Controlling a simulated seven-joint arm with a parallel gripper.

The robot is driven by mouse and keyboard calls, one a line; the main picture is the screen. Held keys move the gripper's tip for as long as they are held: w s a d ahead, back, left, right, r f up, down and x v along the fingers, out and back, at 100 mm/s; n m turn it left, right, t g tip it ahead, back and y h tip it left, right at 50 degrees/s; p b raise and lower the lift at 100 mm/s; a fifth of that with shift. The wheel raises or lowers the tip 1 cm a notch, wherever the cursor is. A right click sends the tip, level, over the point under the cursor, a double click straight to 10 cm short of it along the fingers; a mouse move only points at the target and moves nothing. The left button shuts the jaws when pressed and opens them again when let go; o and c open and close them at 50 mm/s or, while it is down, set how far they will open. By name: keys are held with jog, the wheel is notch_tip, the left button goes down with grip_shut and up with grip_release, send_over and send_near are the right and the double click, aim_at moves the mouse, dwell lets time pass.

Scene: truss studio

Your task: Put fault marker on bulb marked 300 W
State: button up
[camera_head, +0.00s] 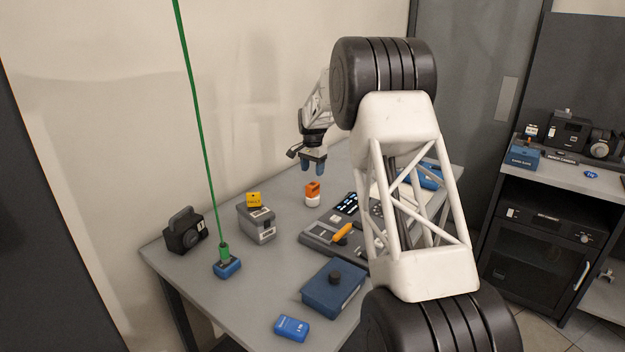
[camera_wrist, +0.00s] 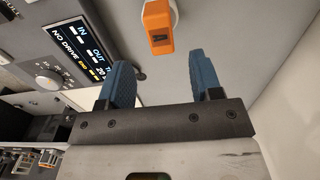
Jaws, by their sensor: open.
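My gripper (camera_head: 314,167) is open and empty above the far part of the grey table, with its blue fingers pointing down. In the wrist view the two fingers (camera_wrist: 163,78) stand apart with nothing between them. A small orange block on a white base (camera_head: 312,195) stands on the table below the gripper. It shows beyond the fingertips in the wrist view (camera_wrist: 158,28), with a small dark label I cannot read. A yellow tag (camera_head: 254,199) with dark print stands at a grey box (camera_head: 257,224). I cannot make out which thing is the fault marker, nor any 300 W marking.
A control panel with a lit display (camera_wrist: 80,45) lies right of the orange block. Nearer are an orange-handled device (camera_head: 342,234), a blue box (camera_head: 333,288) and a small blue item (camera_head: 291,328). A green rod (camera_head: 205,150) rises at left, near a black case (camera_head: 185,232).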

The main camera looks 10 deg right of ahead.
aim_at(313, 184)
jog(key=shift+r, duration=1.65)
jog(key=s+d+r+n, duration=0.1)
jog(key=s+r, duration=0.5)
jog(key=s, duration=0.6)
jog(key=s+r+n+t, duration=0.15)
jog(key=s+r, duration=0.35)
jog(key=s, duration=0.7)
jog(key=s+d+r+n, duration=0.15)
jog(key=s+r, duration=0.45)
jog(key=s, duration=0.6)
jog(key=s+f+n, duration=0.2)
jog(key=s+f, duration=0.2)
jog(key=s, duration=1.4)
jog(key=s+f+n+t, duration=0.1)
jog(key=s+f, duration=0.3)
jog(key=s, duration=1.5)
jog(key=shift+d+f+n, duration=0.2)
jog(key=shift+d+n, duration=0.1)
jog(key=shift+n, duration=0.6)
